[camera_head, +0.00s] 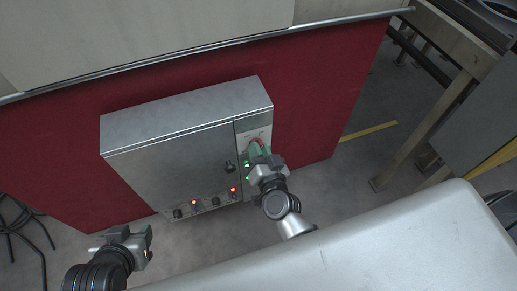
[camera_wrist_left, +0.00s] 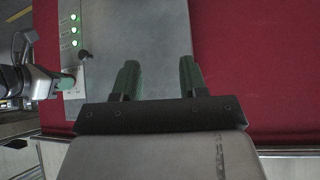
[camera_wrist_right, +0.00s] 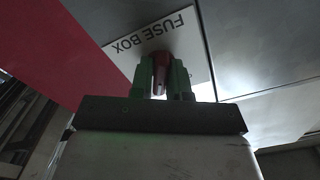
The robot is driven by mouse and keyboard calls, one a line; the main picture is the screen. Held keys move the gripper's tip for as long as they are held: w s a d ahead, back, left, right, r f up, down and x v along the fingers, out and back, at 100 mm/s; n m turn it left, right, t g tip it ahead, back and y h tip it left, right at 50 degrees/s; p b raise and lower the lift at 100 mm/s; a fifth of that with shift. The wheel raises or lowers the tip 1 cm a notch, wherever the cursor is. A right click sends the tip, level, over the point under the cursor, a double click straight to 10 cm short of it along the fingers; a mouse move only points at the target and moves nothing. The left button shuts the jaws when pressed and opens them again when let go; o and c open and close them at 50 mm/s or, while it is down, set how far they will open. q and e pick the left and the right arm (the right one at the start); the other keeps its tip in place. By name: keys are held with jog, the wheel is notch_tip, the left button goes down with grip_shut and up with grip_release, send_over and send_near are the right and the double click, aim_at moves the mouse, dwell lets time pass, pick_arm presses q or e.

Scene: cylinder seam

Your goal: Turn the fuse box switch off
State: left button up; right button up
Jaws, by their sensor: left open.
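The fuse box switch is a red handle (camera_head: 257,141) on a light plate at the upper right of the grey metal cabinet's (camera_head: 165,155) front. In the right wrist view the red handle (camera_wrist_right: 159,68) stands in front of a plate lettered "FUSE BOX" (camera_wrist_right: 146,37), which appears upside down. My right gripper (camera_head: 259,152) is at the handle, its green fingers (camera_wrist_right: 160,78) closed around it from both sides. The fingers hide part of the handle. My left gripper (camera_head: 147,240) is open and empty, below and left of the cabinet; its spread fingers also show in the left wrist view (camera_wrist_left: 157,75).
The cabinet front carries a black knob (camera_head: 230,166), green lights (camera_head: 247,165) and a lower row of knobs and red lights (camera_head: 205,205). A red wall panel (camera_head: 325,90) is behind. A metal-framed table (camera_head: 440,90) stands at the right.

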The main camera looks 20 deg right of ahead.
grip_shut()
pick_arm(q)
jog(key=s+a+g+y+p, duration=0.1)
jog(key=s+a+g+p, duration=0.1)
jog(key=s+g+p, duration=0.4)
jog(key=s+f+p, duration=0.3)
jog(key=f+p, duration=0.1)
jog(key=f, duration=1.8)
jog(key=shift+s+a+f+p, duration=0.15)
jog(key=shift+f+p, duration=0.15)
jog(key=shift+p, duration=0.1)
pick_arm(e)
jog(key=shift+n, duration=6.1)
